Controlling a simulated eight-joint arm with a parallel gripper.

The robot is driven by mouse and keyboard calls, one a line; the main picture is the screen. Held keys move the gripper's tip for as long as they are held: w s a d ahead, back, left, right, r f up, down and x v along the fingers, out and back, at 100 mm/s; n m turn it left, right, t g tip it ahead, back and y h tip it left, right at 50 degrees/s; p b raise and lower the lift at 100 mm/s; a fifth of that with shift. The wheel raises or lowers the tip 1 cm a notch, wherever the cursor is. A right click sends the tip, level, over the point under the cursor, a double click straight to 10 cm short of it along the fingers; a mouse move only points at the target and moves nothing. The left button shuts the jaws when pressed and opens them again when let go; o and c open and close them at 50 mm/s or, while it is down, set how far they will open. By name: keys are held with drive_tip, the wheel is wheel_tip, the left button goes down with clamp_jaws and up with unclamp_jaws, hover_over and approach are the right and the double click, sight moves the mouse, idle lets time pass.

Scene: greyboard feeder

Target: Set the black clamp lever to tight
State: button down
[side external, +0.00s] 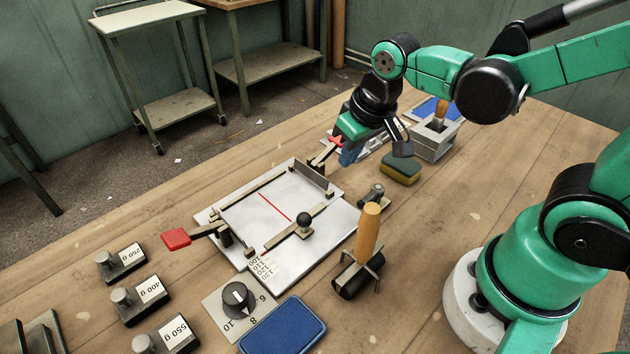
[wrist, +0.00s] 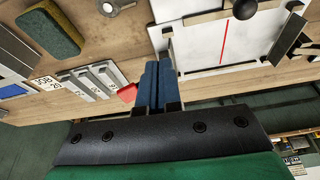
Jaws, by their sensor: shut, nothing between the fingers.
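A black ball-ended lever (side external: 304,220) stands on the brass-coloured bar across the pale metal plate (side external: 240,215). The ball also shows at the top of the wrist view (wrist: 244,8). I cannot read whether it sits tight or loose. My gripper (side external: 348,156) is shut and empty, its blue fingers (wrist: 160,75) side by side. It is at the plate's far end, apart from the black lever. A red-tipped handle (wrist: 127,93) is close beside the fingers; I cannot tell whether they touch.
Another red-tipped handle (side external: 176,239) sticks out at the plate's near left. A dial (side external: 238,297), a blue pad (side external: 283,325), a wooden-handled roller (side external: 366,240) and labelled weights (side external: 140,300) lie nearer.

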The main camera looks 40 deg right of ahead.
drive_tip(key=shift+x, duration=1.05)
drive_tip(key=s, duration=0.1)
drive_tip(key=s+f, duration=0.1)
drive_tip(key=shift+s+f, duration=0.1)
drive_tip(key=shift+s, duration=0.15)
drive_tip(key=shift+s+f, duration=0.3)
drive_tip(key=shift+s, duration=0.2)
